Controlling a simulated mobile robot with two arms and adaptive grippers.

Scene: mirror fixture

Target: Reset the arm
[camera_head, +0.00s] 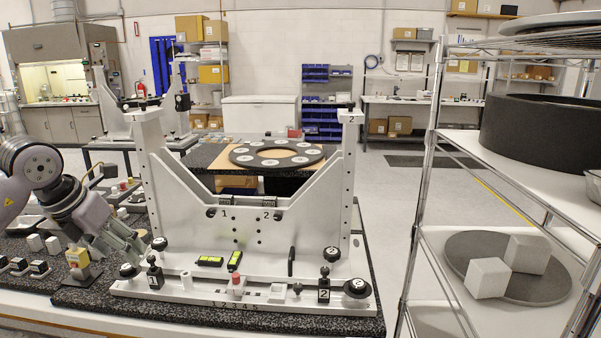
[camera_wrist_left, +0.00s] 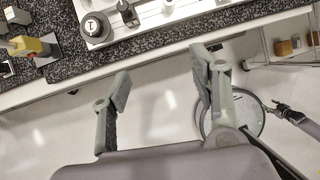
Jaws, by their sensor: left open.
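My left arm comes in from the left in the head view. Its gripper (camera_head: 122,245) is open and empty beside the left upright of the white mirror fixture (camera_head: 190,225). In the left wrist view the two fingers of this gripper (camera_wrist_left: 162,82) are spread apart with nothing between them. There they lie over the floor in front of the table edge. The fixture base also shows at the top of that view (camera_wrist_left: 150,22), with a black knob (camera_wrist_left: 94,27) at its corner.
The fixture stands on a black speckled slab (camera_head: 365,265). A yellow-topped block (camera_head: 78,262) and small blocks stand left of it. A wire shelf rack (camera_head: 425,190) on the right holds a black ring (camera_head: 535,130) and white cubes (camera_head: 488,278).

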